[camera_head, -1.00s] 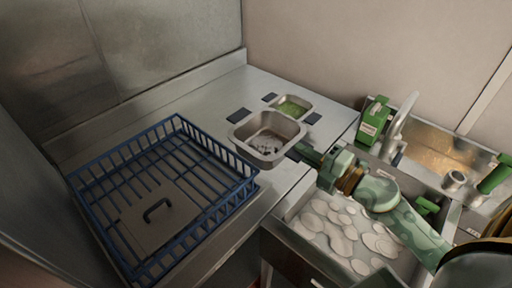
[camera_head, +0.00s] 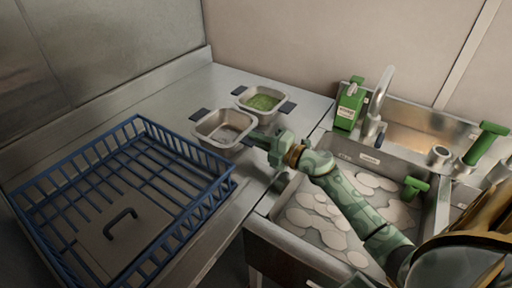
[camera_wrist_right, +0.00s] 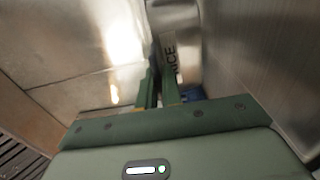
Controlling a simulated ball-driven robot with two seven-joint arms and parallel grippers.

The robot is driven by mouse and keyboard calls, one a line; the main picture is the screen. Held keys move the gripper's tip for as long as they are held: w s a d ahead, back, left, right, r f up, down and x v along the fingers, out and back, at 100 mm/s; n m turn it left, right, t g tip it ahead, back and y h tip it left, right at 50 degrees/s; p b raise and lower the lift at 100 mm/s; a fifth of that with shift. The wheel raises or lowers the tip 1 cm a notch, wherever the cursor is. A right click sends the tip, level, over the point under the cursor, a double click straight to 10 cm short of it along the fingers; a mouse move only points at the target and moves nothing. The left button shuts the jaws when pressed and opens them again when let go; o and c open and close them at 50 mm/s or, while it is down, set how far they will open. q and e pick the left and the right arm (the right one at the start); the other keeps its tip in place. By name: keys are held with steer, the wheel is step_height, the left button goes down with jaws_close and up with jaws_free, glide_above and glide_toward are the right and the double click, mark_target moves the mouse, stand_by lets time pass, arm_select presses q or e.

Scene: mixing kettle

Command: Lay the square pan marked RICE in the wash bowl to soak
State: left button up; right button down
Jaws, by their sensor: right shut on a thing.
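The square metal pan (camera_head: 226,139) with dark handles is over the counter in the head view. Its inside looks empty apart from brownish marks. My right gripper (camera_head: 260,139) is shut on its right side, probably the handle, which the fingers hide. In the right wrist view, the fingers (camera_wrist_right: 160,88) are by a pan wall (camera_wrist_right: 182,88) with a partly hidden label that appears to read RICE. I cannot tell whether the pan touches the counter. The wash bowl (camera_head: 288,239) is the sink to the right, with pale suds on its water. My left gripper is out of view.
A second pan (camera_head: 244,102) with green contents stands just behind. A blue wire rack (camera_head: 226,190) holding a flat handled lid (camera_head: 118,235) is at left. A green bottle (camera_head: 350,104) and a tap (camera_head: 380,92) stand behind the bowl. The counter behind the rack is clear.

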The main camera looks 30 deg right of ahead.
steer(key=shift+f, duration=0.8)
steer(key=shift+r, duration=0.2)
steer(key=shift+f, duration=0.15)
steer(key=c, duration=1.6)
jaws_free()
steer(key=shift+o, duration=0.2)
steer(key=shift+s+d, duration=0.1)
steer(key=shift+s, duration=0.1)
steer(key=p+v, duration=0.1)
steer(key=v, duration=1)
steer(key=shift+s, duration=0.3)
